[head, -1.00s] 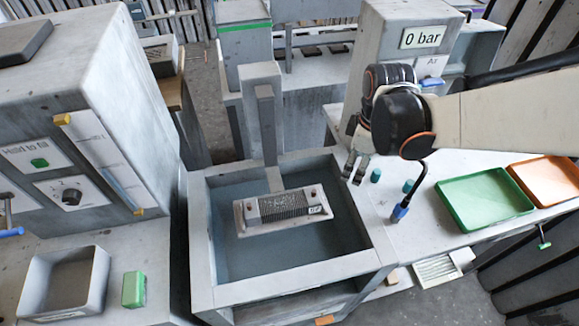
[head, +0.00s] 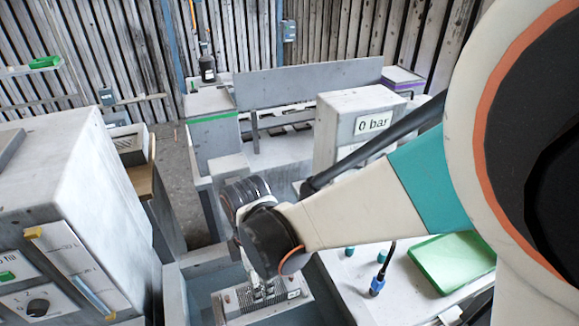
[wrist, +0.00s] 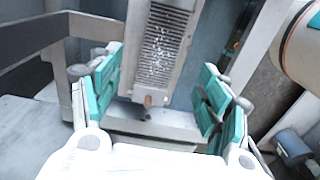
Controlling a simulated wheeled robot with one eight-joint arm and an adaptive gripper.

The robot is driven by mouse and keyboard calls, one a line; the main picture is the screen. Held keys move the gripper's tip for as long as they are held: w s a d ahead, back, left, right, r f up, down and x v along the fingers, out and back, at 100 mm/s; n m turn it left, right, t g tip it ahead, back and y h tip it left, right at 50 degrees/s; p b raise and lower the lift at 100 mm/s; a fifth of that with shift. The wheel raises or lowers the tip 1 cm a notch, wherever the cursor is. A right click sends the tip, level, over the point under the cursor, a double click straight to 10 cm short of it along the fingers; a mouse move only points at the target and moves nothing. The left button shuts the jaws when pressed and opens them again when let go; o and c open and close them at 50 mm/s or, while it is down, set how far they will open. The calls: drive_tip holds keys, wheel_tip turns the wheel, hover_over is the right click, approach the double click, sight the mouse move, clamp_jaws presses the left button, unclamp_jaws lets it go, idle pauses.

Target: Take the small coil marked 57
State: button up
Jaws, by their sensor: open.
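A small finned coil (head: 240,306) in a pale frame sits over the grey tank at the lower middle of the head view. A small label shows at its right end, too small to read. The coil also shows in the wrist view (wrist: 165,45), with dark fins and a copper-coloured stub at its near end. My gripper (head: 263,291) is above the coil and hides part of it. In the wrist view my gripper (wrist: 158,88) is open, with teal fingers to either side of the coil's near end. I cannot tell if they touch it.
The tank rim (head: 175,300) surrounds the coil. A grey cabinet (head: 75,190) stands at left. A box marked 0 bar (head: 345,145) stands behind my arm. A green tray (head: 455,262) and a blue-tipped hose (head: 378,285) are on the right bench.

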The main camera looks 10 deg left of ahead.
sight(236, 303)
wheel_tip(236, 303, down, 4)
drive_tip(key=shift+s+r+b, duration=0.1)
drive_tip(key=shift+r+b, duration=0.1)
drive_tip(key=shift+b, duration=0.75)
drive_tip(key=shift+f, duration=0.4)
drive_tip(key=f+b, duration=0.2)
drive_tip(key=f, duration=0.1)
drive_tip(key=f+b, duration=0.1)
drive_tip(key=shift+w+d+f, duration=0.1)
drive_tip(key=shift+w+f, duration=0.15)
drive_tip(key=shift+f, duration=0.05)
drive_tip(key=shift+r, duration=0.1)
drive_tip(key=c, duration=1.5)
drive_tip(key=shift+r, duration=0.15)
